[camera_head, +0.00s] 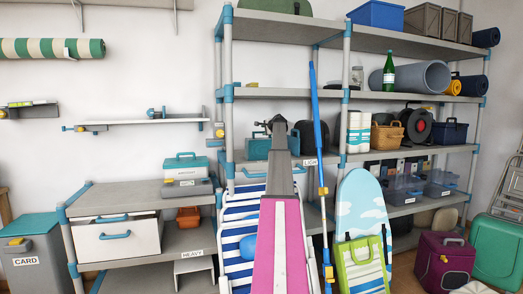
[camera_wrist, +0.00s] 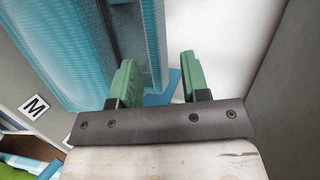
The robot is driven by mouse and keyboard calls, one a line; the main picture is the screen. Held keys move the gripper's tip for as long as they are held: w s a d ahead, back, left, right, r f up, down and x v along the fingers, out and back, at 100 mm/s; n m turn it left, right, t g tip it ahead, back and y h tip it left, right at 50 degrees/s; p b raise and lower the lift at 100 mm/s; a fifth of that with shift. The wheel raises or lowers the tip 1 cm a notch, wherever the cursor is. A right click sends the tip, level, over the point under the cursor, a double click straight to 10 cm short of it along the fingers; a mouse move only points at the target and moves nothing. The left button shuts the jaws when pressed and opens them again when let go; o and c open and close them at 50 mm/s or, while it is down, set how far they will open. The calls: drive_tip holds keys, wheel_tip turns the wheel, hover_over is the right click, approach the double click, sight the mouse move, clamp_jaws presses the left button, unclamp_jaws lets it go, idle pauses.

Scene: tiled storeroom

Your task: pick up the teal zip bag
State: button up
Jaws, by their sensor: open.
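My gripper (camera_wrist: 157,70) is open in the wrist view, its two green fingers apart, with nothing seen held between them. A large teal, mesh-textured thing (camera_wrist: 85,45) fills the upper left of that view, beyond and beside the left finger. I cannot tell for sure whether it is the zip bag. In the head view, a teal item (camera_head: 257,149) sits on the middle shelf, partly hidden by the upright pink and grey part in front. Neither shows a clear zip.
A tall shelf rack (camera_head: 270,92) holds bins, bottles and rolls. A blue pole (camera_head: 318,130), striped deck chair (camera_head: 240,215) and cloud-patterned board (camera_head: 362,205) crowd its front. A white M label (camera_wrist: 34,107) shows in the wrist view. A lidded bin (camera_head: 35,260) stands left.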

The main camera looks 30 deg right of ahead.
sight(263, 132)
drive_tip(key=shift+x, duration=2.75)
drive_tip(key=shift+s+d+f, duration=0.1)
drive_tip(key=shift+s+d, duration=0.05)
clamp_jaws()
drive_tip(key=shift+s+f, duration=0.1)
